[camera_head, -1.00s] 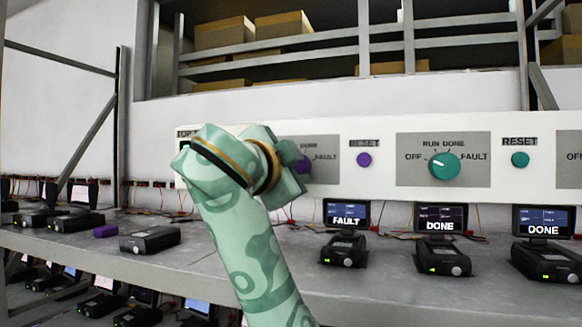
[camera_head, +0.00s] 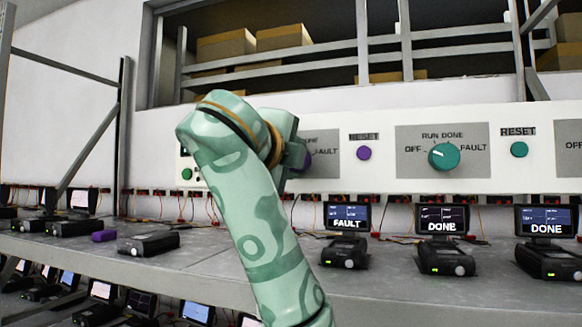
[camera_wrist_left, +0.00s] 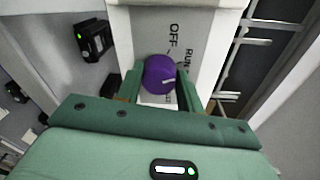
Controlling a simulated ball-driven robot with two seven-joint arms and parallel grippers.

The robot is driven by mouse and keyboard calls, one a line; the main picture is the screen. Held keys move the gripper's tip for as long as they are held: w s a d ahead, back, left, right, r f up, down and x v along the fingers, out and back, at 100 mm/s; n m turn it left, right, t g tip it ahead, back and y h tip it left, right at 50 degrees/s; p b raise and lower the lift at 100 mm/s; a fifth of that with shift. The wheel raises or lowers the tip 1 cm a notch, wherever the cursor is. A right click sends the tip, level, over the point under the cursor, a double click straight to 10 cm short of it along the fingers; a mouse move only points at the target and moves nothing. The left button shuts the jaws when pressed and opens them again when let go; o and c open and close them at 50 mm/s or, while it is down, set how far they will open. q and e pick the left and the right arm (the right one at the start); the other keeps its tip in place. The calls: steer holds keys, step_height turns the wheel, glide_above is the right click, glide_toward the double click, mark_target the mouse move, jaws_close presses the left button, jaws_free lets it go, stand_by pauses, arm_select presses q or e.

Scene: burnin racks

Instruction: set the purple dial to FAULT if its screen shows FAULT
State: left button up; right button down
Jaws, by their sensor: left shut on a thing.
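The purple dial (camera_wrist_left: 160,74) sits between the two fingers of my left gripper (camera_wrist_left: 161,84), which is shut on it. Its white pointer mark faces right in the wrist view, roughly toward the RUN side; the exact setting is unclear. The screen (camera_head: 347,217) below reads FAULT. My right gripper is not in view.
A purple RESET button (camera_head: 364,153) is right of the dial. Farther right are a teal dial (camera_head: 444,156) and teal button (camera_head: 519,149). Two screens reading DONE (camera_head: 441,219) stand on the shelf (camera_head: 400,283). A small purple block (camera_head: 104,236) lies at left.

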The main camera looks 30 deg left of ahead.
arm_select(q)
steer(key=shift+m+b, duration=0.65)
steer(key=shift+m, duration=1.25)
steer(key=o, duration=1)
steer(key=shift+w, duration=0.15)
steer(key=b+v, duration=1.3)
steer(key=v, duration=0.3)
steer(key=shift+b, duration=0.4)
